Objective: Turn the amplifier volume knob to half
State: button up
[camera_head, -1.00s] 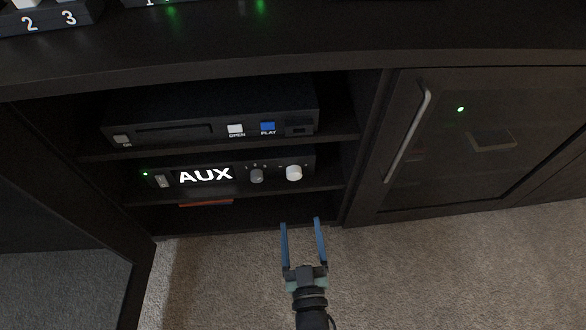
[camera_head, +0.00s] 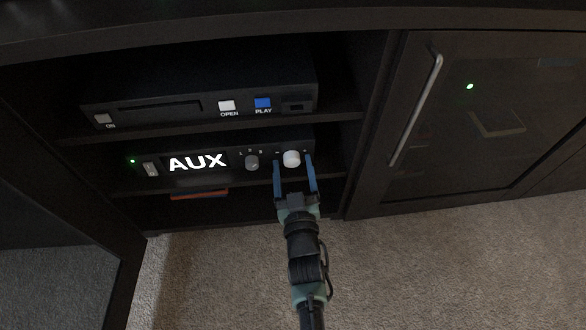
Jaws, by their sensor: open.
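The amplifier (camera_head: 137,173) is a dark unit on the middle shelf, with a lit display reading AUX and a green light at its left end. Its volume knob (camera_head: 291,158) is the larger white round knob at the right of the front. A smaller grey knob (camera_head: 252,163) sits to its left. My gripper (camera_head: 293,163) is open, with one blue finger on each side of the white knob in the picture. Whether the fingers touch the knob or stop short of it I cannot tell. No pointer mark on the knob is readable.
A disc player (camera_head: 160,107) with OPEN and PLAY buttons sits on the shelf above. A reddish flat item (camera_head: 199,194) lies below the amplifier. A closed glass cabinet door (camera_head: 465,130) with a metal handle (camera_head: 415,108) is at right. Carpet (camera_head: 430,260) in front is clear.

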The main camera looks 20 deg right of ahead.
grip_shut()
dwell(0.3)
jog(key=n+b, duration=0.1)
jog(key=n, duration=0.2)
jog(key=shift+f+n, duration=0.1)
jog(key=shift+n, duration=0.3)
jog(key=n+b, duration=0.2)
jog(key=n, duration=0.3)
jog(key=shift+n, duration=0.3)
dwell(0.4)
grip_release()
